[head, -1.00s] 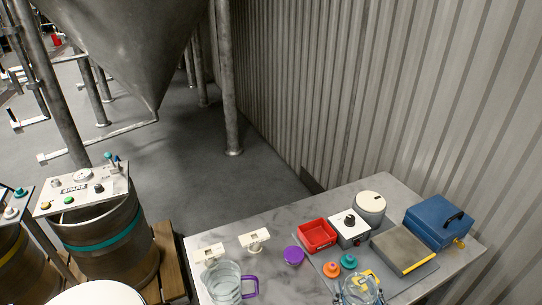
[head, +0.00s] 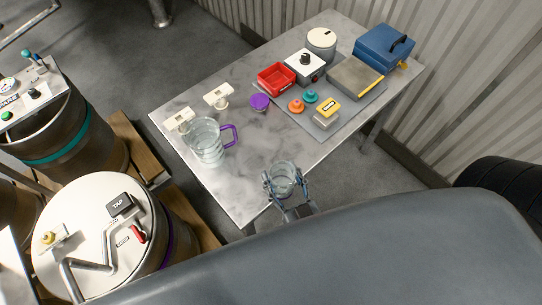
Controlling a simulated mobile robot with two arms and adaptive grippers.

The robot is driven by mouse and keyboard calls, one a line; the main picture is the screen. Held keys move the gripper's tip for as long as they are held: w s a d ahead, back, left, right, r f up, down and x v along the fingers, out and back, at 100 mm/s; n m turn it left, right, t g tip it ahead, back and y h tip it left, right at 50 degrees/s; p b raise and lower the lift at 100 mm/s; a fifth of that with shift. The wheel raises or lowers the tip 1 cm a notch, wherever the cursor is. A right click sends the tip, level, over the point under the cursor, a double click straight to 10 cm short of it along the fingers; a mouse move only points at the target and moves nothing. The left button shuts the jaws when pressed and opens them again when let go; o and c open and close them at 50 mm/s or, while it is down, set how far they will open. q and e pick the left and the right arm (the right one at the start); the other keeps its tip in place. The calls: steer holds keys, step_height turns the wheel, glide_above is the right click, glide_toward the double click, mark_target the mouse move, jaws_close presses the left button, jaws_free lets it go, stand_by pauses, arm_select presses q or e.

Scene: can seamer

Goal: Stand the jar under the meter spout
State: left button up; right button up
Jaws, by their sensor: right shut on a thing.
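A clear glass jar (head: 283,176) is in my right gripper (head: 284,184), whose fingers are shut around its sides. The jar looks upright and appears just off the front edge of the table (head: 180,100). At the lower left, a drum with a white lid (head: 88,210) carries a bent metal pipe (head: 112,248), a black block marked TAP (head: 120,205) and a red-handled valve (head: 138,235). I cannot tell for sure whether this pipe is the meter spout. My left gripper is not in view.
A clear jug (head: 207,148) with a purple handle stands near the table's left end. The table's front middle is clear.

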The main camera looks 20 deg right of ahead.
steer(key=w+f+b, duration=0.4)
steer(key=w+d+f+b, duration=0.1)
steer(key=w+f+b, duration=0.2)
steer(key=f+b, duration=0.1)
steer(key=w+d+f+b, duration=0.1)
steer(key=w+f+b, duration=0.3)
steer(key=b, duration=0.2)
steer(key=shift+w+d+f, duration=0.1)
steer(key=shift+w+f, duration=0.05)
steer(key=shift+w, duration=0.2)
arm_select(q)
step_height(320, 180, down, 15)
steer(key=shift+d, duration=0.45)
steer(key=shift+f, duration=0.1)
arm_select(e)
steer(key=o, duration=0.8)
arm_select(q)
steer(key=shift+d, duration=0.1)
arm_select(e)
steer(key=o, duration=0.5)
